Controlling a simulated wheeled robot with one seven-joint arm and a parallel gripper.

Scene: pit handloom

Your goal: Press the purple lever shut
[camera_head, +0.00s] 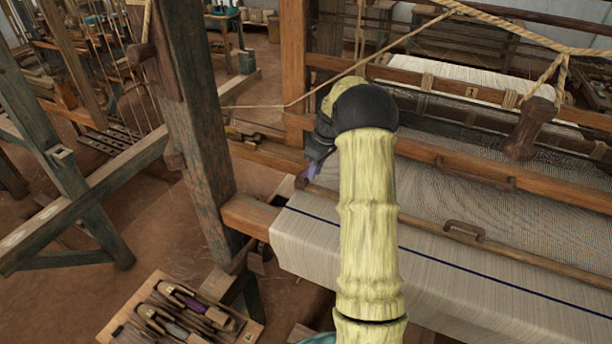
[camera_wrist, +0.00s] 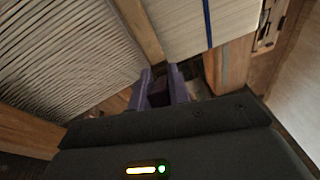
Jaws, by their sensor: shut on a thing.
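The purple lever (camera_wrist: 157,94) shows only as a small, dark purple block between my fingers in the wrist view. It is at the edge of the loom, close to the end of a wooden bar. My gripper (camera_wrist: 160,82) is shut on it, with one finger on each side. The fingers look purple too, so where lever and fingers meet is hard to tell. In the head view my gripper (camera_head: 313,168) points down beside the left end of the cloth, with a little purple at its tip. The lever's full shape and angle are hidden.
Striped cloth (camera_head: 480,275) with a dark blue line covers the front beam at right. A thick wooden post (camera_head: 205,150) stands left of my gripper. A tray of shuttles (camera_head: 150,325) is at lower left. Ropes (camera_head: 390,50) cross above. Open floor lies at left.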

